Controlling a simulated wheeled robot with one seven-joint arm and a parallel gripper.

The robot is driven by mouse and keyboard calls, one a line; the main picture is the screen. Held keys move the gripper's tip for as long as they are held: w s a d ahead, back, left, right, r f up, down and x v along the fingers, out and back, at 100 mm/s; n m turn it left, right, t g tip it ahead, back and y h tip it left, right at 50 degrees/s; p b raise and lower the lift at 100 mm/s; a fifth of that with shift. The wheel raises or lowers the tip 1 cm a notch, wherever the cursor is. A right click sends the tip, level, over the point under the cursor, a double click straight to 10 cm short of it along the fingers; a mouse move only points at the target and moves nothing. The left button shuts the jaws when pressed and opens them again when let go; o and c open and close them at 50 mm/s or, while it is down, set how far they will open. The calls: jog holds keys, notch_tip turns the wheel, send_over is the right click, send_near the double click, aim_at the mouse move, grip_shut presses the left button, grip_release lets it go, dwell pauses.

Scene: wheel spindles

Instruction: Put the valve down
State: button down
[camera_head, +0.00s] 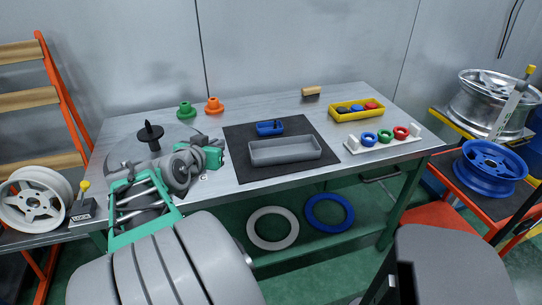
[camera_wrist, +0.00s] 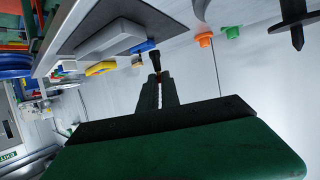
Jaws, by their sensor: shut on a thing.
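My gripper (camera_head: 216,156) is over the left part of the table, left of the black mat, and points to the right. In the wrist view its two narrow dark fingers (camera_wrist: 157,82) are closed together. A small black piece, the valve (camera_wrist: 153,64), shows at the fingertips, held between them. In the head view the valve cannot be made out. A small blue tray (camera_head: 268,128) lies on the mat, with a dark piece in it. A long grey tray (camera_head: 286,151) lies in front of it.
The black mat (camera_head: 240,168) has bare room around the trays. A yellow bin (camera_head: 345,113) and a white rack with coloured rings (camera_head: 352,147) stand at the right. Green (camera_head: 186,112) and orange (camera_head: 214,106) parts stand behind my gripper. A black spindle (camera_head: 150,133) stands at the left.

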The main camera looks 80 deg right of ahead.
jog(key=s+d+r+m+g, duration=0.25)
jog(key=s+m+g, duration=0.2)
jog(key=s, duration=0.75)
jog(key=shift+y, duration=0.4)
jog(key=w+d+f, duration=0.1)
jog(key=d+f, duration=0.1)
jog(key=d, duration=0.1)
jog(key=d+f, duration=0.2)
jog(key=d, duration=0.1)
jog(key=w+d+f, duration=0.1)
jog(key=d+f, duration=0.1)
jog(key=d, duration=0.2)
jog(key=shift+w+f, duration=0.15)
jog(key=shift+w, duration=0.2)
jog(key=d+f, duration=0.1)
jog(key=f, duration=0.1)
jog(key=w+d+f, duration=0.1)
jog(key=d+f, duration=0.1)
jog(key=shift+d+f, duration=0.2)
jog(key=shift+d, duration=0.05)
jog(key=shift+f, duration=1.45)
jog(key=shift+f, duration=0.2)
jog(key=c, duration=1.6)
grip_release()
jog(key=shift+r, duration=0.1)
